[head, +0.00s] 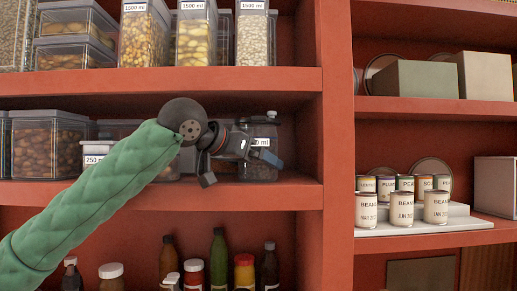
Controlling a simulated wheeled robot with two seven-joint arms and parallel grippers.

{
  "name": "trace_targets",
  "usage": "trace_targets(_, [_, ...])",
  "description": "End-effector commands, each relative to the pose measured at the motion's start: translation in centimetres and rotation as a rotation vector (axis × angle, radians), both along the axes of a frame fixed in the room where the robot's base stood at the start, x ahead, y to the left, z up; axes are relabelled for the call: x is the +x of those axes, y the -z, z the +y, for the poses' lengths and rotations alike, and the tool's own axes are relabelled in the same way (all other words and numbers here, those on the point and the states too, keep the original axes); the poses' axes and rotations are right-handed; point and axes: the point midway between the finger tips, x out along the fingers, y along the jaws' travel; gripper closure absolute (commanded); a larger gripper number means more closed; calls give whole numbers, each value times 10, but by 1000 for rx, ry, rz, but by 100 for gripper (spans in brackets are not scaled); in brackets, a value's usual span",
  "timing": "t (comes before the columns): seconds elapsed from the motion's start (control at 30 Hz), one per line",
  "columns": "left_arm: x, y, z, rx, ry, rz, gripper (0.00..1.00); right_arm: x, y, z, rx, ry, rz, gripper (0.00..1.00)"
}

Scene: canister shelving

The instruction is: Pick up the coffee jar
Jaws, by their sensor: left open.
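A clear square jar with dark contents (262,173), which looks like the coffee jar, stands upright on the middle shelf beside the upright divider. Its white label ends in "ml" and is partly covered. My left gripper (238,168) is open in front of the jar, with one finger over its label side and the other lower to the left. The gripper hides the jar's upper left part. I cannot tell whether a finger touches it. My right gripper is not in view.
A small 250 ml container (96,153) and a large container of brown pieces (48,146) stand left on the same shelf. Tall 1500 ml jars (196,42) stand above, bottles (218,262) below.

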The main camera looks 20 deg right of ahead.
Motion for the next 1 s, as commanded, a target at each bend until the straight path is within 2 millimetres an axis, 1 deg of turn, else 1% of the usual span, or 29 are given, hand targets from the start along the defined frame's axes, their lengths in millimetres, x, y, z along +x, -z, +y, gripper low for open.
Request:
trace_targets(0.3, [1,2,-3,0,-1,0,0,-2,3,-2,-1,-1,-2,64])
trace_targets(0.33, [1,2,-3,0,-1,0,2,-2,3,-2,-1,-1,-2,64])
trace_targets(0.47, [1,1,-3,0,-1,0,28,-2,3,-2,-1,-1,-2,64])
trace_targets(0.5, [1,1,-3,0,-1,0,35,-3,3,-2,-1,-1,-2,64])
trace_targets(0.57, [1,1,-3,0,-1,0,47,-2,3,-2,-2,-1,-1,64])
trace_targets(0.6, [1,1,-3,0,-1,0,55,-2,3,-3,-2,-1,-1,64])
trace_targets(0.67, [1,1,-2,0,-1,0,67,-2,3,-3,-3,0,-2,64])
trace_targets(1.0, [2,-3,-3,-2,-1,-1,67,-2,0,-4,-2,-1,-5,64])
